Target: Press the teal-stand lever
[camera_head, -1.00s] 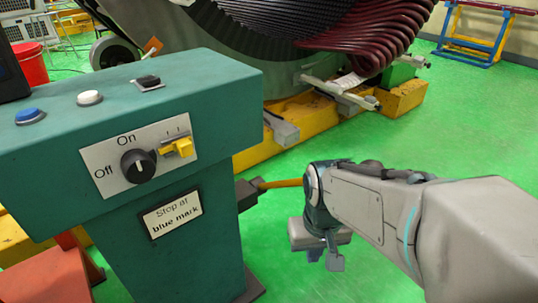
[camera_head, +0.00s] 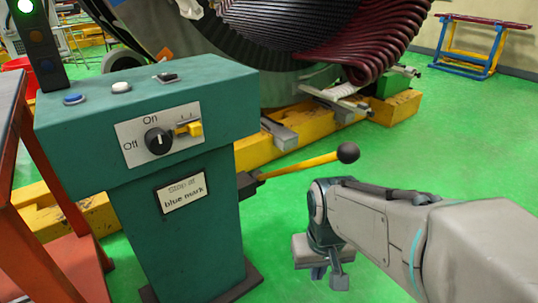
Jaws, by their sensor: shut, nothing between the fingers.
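The teal stand (camera_head: 185,240) is at the left, with a slanted top panel. Its lever (camera_head: 305,165) is a yellow rod ending in a dark round knob (camera_head: 348,152). It leaves a dark block on the stand's right side and tilts slightly up to the right. My gripper (camera_head: 330,275) is below and in front of the lever, right of the stand, pointing down. It is shut and empty, and apart from the lever. A label on the stand reads "Stop at blue mark".
The panel has a black On/Off knob (camera_head: 157,141), a yellow switch (camera_head: 190,129), and blue, white and black buttons on top. A lit green lamp (camera_head: 26,6) and a red-brown frame (camera_head: 40,220) are at left. The large stator (camera_head: 290,45) stands behind.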

